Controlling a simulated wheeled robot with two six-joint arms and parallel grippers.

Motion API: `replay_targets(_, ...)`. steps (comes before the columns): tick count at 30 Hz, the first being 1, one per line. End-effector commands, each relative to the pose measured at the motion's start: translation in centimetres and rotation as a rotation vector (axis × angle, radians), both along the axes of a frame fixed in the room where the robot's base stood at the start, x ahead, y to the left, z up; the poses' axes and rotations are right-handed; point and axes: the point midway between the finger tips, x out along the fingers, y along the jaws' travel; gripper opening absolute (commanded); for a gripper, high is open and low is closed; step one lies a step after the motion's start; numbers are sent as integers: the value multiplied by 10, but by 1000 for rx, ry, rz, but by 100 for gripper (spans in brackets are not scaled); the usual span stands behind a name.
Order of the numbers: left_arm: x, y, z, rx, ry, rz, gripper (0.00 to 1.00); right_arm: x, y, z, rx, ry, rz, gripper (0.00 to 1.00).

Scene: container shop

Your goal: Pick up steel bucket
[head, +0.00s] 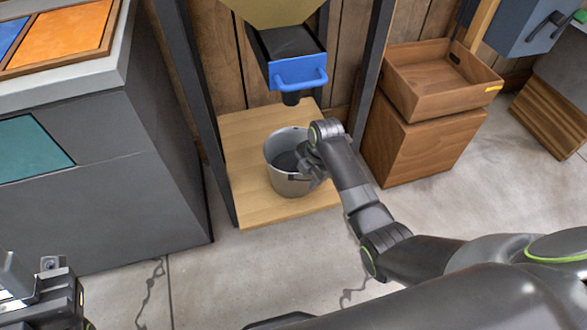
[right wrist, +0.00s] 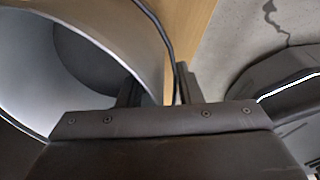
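The steel bucket (head: 284,183) stands upright on a light wooden board, under a blue-fronted spout. My right gripper (head: 308,172) is at the bucket's right rim. In the right wrist view my right gripper (right wrist: 158,90) has its fingers apart, one inside the bucket (right wrist: 22,75) and one outside, with the wall between them. A gap shows between the wall and the outer finger. A thin dark curve, perhaps the bucket's handle, runs down between the fingers. My left gripper (head: 38,292) shows only in part at the lower left; its fingers are unclear.
The blue spout drawer (head: 300,74) hangs above the bucket. Dark posts flank the wooden board (head: 252,212). A grey counter (head: 110,185) is on the left. A wooden crate with an open tray (head: 435,140) stands on the right. The concrete floor in front is clear.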

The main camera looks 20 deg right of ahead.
Motion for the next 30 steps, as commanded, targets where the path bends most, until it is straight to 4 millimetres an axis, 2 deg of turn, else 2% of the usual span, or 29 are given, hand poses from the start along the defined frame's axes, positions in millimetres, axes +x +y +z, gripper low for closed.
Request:
replay_targets(5, 0, 0, 0, 0, 1, 0, 25, 0, 0, 0, 0, 0, 0, 31)
replay_targets(12, 0, 0, 0, 0, 2, 0, 25, 0, 0, 0, 0, 0, 0, 0)
replay_targets(30, 0, 0, 0, 0, 1, 0, 25, 1, 0, 1, 1, -3, 1, 0)
